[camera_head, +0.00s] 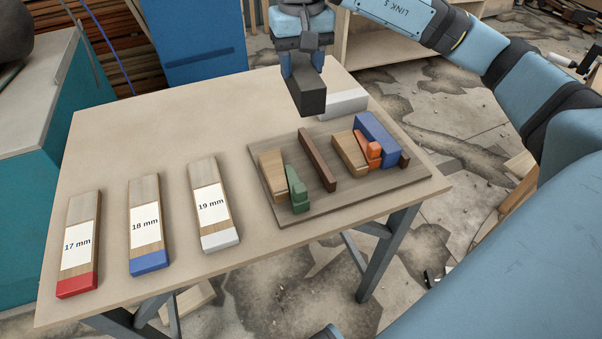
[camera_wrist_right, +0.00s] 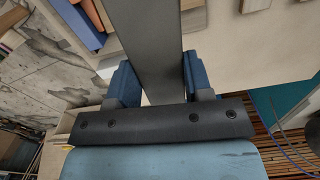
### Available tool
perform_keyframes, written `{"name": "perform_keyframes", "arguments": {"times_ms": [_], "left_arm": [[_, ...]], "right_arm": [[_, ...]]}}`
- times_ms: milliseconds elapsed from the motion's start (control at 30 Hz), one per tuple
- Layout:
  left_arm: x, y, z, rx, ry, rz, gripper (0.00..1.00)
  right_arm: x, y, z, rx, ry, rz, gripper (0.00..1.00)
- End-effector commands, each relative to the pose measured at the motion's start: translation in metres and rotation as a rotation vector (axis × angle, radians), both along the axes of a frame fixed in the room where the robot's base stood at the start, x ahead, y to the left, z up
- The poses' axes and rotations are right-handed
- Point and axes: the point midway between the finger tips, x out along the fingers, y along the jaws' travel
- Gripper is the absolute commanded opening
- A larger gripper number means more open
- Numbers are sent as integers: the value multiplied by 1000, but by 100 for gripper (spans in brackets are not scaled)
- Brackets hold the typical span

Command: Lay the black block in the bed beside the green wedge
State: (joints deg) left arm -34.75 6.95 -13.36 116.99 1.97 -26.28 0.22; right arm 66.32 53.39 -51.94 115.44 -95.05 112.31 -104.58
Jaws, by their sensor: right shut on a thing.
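The black block (camera_head: 309,95) is in my right gripper (camera_head: 303,70), which is shut on it and holds it above the back of the table. In the right wrist view the block (camera_wrist_right: 150,40) runs between the two blue fingers (camera_wrist_right: 155,85). The green wedge (camera_head: 296,188) lies on the brown board (camera_head: 330,205), against the right side of a light wood block (camera_head: 272,175). A dark brown strip (camera_head: 317,160) stands to the right of the wedge, with bare board between them. My left gripper is not in view.
On the board's right side are a wood block (camera_head: 349,153), an orange stepped wedge (camera_head: 371,150) and a blue block (camera_head: 378,138). A pale block (camera_head: 343,104) lies behind the board. Three labelled gauge blocks, including the 19 mm one (camera_head: 212,205), lie at left.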

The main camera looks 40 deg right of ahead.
Motion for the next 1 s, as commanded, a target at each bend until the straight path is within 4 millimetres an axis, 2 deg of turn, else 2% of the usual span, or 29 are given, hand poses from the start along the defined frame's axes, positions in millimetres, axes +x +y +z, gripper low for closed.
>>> {"name": "perform_keyframes", "arguments": {"times_ms": [133, 233, 600, 700, 1000], "left_arm": [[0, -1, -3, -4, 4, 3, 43], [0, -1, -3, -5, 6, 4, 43], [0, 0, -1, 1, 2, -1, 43], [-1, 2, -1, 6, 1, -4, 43], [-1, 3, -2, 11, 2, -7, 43]], "right_arm": [[-7, 2, -7, 0, 1, 88, 13], [-8, 2, -23, 0, 4, 99, 13], [-9, 2, -121, 1, 5, 98, 13], [-8, 2, -141, 2, 2, 96, 13], [-8, 2, -167, 1, 0, 96, 13]]}}
